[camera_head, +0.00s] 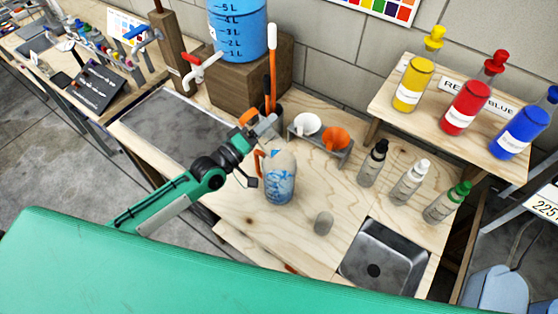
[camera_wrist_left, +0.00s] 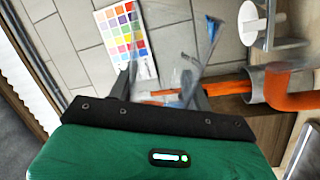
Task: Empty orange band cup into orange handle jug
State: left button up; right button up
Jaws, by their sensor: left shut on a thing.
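The orange handle jug (camera_head: 280,182), pale with blue markings, stands upright on the wooden worktop in the head view. What looks like its orange handle (camera_wrist_left: 295,98) shows at the right of the left wrist view. My left gripper (camera_head: 257,138) is up and to the left of the jug, close to its top. It is shut on a small pale thing with an orange part, which I take for the orange band cup (camera_head: 248,118). The cup looks tilted. Its mouth and contents cannot be made out. In the left wrist view my gripper fingers (camera_wrist_left: 160,88) are blurred. My right gripper is not in view.
A rack with a white funnel (camera_head: 307,123) and an orange funnel (camera_head: 336,138) stands behind the jug. Several bottles (camera_head: 410,183) stand to the right. A small grey cylinder (camera_head: 324,222) stands near the sink (camera_head: 382,262). The worktop between jug and sink is mostly clear.

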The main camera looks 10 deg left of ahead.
pick_arm(q)
jog(key=shift+s+d+r+m+g+p, duration=0.15)
jog(key=shift+d+r+m+p, duration=0.1)
jog(key=shift+m+p, duration=0.25)
jog(key=shift+s+d+r+m+g+p, duration=0.1)
jog(key=shift+s+d+r+m+p, duration=0.15)
jog(key=shift+m, duration=0.45)
jog(key=shift+s+d+r+m+g+p, duration=0.1)
jog(key=shift+d+m+p, duration=0.25)
jog(key=shift+m, duration=0.25)
dwell(0.8)
dwell(0.8)
